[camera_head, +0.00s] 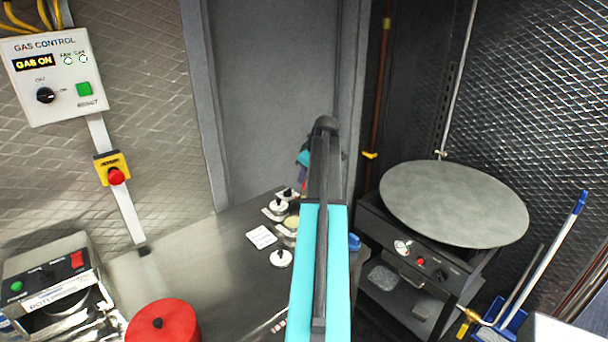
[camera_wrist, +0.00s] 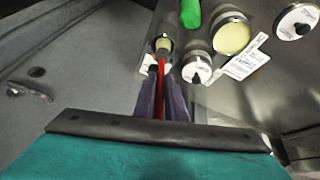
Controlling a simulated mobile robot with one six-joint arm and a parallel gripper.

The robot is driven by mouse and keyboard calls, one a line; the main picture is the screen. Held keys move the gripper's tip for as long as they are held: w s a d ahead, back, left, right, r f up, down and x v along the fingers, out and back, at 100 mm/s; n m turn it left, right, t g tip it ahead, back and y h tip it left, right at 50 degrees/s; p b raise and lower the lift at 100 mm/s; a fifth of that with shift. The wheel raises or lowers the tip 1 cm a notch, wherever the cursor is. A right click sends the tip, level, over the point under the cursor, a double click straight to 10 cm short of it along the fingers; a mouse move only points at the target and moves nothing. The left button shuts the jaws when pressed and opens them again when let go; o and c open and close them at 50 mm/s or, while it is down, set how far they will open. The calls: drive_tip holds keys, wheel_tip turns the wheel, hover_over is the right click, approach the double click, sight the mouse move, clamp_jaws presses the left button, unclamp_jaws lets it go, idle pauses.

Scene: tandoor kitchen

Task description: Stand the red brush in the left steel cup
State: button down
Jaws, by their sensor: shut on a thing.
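In the wrist view my gripper (camera_wrist: 163,103) is shut on the red brush (camera_wrist: 161,96). The brush's red handle runs between the two dark fingers, and a pale tip (camera_wrist: 163,44) shows at its far end. A dark round rim shows around or behind that tip; I cannot tell whether it is the left steel cup or whether the tip is inside it.
An open steel container (camera_wrist: 232,36) with cream contents, a lidded pot (camera_wrist: 196,68) and a green object (camera_wrist: 190,12) stand close by. The head view shows a label card (camera_head: 262,237), a red lidded pot (camera_head: 163,324) and a round griddle (camera_head: 453,204).

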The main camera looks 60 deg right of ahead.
drive_tip(key=shift+f+b, duration=0.6)
drive_tip(key=shift+f, duration=0.75)
drive_tip(key=c, duration=1.7)
unclamp_jaws()
drive_tip(key=shift+r, duration=0.1)
drive_tip(key=shift+b+v, duration=2)
drive_tip(key=shift+v, duration=4.8)
drive_tip(key=shift+a, duration=0.1)
